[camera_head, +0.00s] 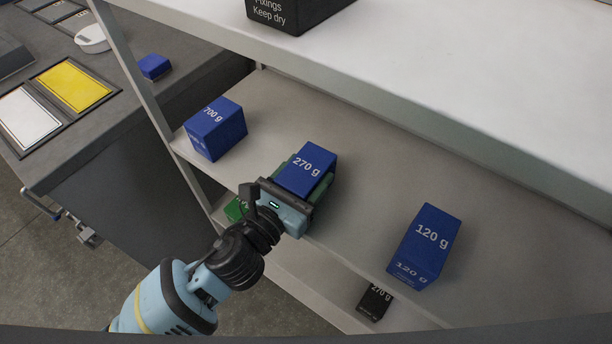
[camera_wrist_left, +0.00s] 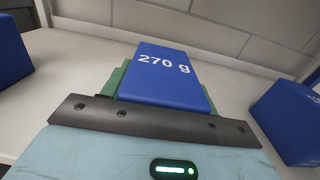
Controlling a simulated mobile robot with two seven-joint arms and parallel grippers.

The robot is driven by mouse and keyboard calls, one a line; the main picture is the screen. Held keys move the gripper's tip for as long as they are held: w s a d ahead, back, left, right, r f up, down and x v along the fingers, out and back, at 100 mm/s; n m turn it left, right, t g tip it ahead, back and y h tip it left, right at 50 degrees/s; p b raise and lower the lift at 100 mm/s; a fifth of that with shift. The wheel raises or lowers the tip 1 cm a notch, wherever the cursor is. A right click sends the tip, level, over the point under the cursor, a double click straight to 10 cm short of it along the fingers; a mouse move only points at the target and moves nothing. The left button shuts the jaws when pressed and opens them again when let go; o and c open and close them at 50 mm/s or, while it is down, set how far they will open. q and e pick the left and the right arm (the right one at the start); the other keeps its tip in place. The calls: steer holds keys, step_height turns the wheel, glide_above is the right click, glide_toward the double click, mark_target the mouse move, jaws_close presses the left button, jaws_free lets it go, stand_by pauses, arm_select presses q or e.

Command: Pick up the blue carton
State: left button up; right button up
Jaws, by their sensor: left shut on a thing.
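A blue carton marked "270 g" (camera_head: 309,168) stands on the middle shelf. It also shows in the left wrist view (camera_wrist_left: 163,72). My left gripper (camera_head: 310,184) is at the shelf's front edge, with its green fingers on either side of this carton. It is shut on the carton. I cannot tell whether the carton's base touches the shelf. Other blue cartons stand apart on the same shelf: one marked "700 g" (camera_head: 215,130) to the left and one marked "120 g" (camera_head: 426,246) to the right. My right gripper is not in view.
The middle shelf (camera_head: 365,170) has free room between the cartons. The upper shelf (camera_head: 430,70) holds a black box (camera_head: 290,12). A lower shelf holds a green box (camera_head: 236,208) and a black box (camera_head: 375,303). A grey bench (camera_head: 110,130) stands left, beyond the shelf post (camera_head: 135,75).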

mark_target(307, 172)
arm_select(q)
steer(key=shift+r, duration=0.55)
steer(key=r, duration=0.1)
steer(key=r+p, duration=0.1)
steer(key=shift+s+d+r+p, duration=0.15)
steer(key=shift+s+r+p, duration=0.15)
steer(key=shift+s+r, duration=0.1)
steer(key=s+d+r, duration=0.1)
steer(key=s+d, duration=0.2)
steer(key=s, duration=1.1)
steer(key=shift+s+d, duration=0.15)
steer(key=shift+s, duration=0.25)
